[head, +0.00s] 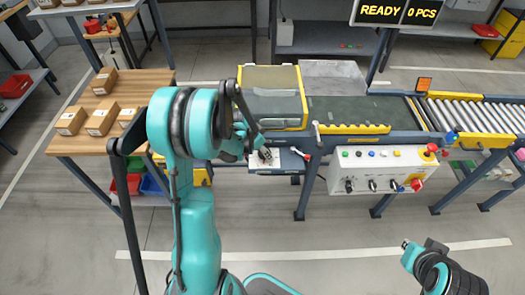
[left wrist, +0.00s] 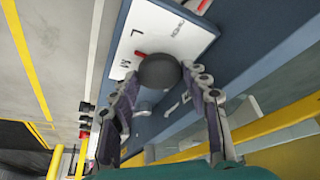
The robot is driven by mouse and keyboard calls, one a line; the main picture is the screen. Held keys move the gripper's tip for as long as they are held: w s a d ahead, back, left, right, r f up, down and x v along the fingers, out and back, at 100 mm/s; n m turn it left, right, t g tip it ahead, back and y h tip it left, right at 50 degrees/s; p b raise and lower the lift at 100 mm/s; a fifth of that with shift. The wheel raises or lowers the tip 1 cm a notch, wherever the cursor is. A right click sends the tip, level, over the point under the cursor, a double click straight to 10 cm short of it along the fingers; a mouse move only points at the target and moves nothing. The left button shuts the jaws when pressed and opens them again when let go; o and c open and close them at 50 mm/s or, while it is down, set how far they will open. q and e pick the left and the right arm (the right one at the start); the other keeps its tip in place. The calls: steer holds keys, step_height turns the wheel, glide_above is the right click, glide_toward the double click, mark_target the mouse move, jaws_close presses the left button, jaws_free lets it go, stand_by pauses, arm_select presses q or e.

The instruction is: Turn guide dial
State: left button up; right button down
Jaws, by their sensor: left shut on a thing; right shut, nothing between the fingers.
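The guide dial shows in the left wrist view as a dark round knob (left wrist: 158,70) on a white plate (left wrist: 165,30) with letters such as L and M. A red pointer (left wrist: 140,54) shows beside the knob, near the M. My left gripper (left wrist: 165,78) is shut on the knob, one finger on each side. In the head view my left gripper (head: 263,152) is at the white plate (head: 262,160) on the machine's front, and my arm partly hides it. My right gripper (head: 424,244) is shut and empty, low at the right, apart from the machine.
A white control box (head: 375,170) with knobs and buttons hangs right of the plate. A roller conveyor (head: 468,113) runs right. A wooden table (head: 95,105) with cartons stands left. The floor in front is clear.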

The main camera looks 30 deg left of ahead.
arm_select(q)
steer(key=n+y, duration=0.1)
steer(key=n, duration=0.2)
steer(key=shift+d, duration=0.2)
steer(key=shift+d+n+y+b, duration=0.1)
steer(key=shift+n+y+b, duration=0.6)
steer(key=shift+n, duration=1.3)
steer(key=o, duration=1.2)
steer(key=shift+c, duration=0.2)
steer(key=v, duration=1.2)
steer(key=shift+d, duration=0.25)
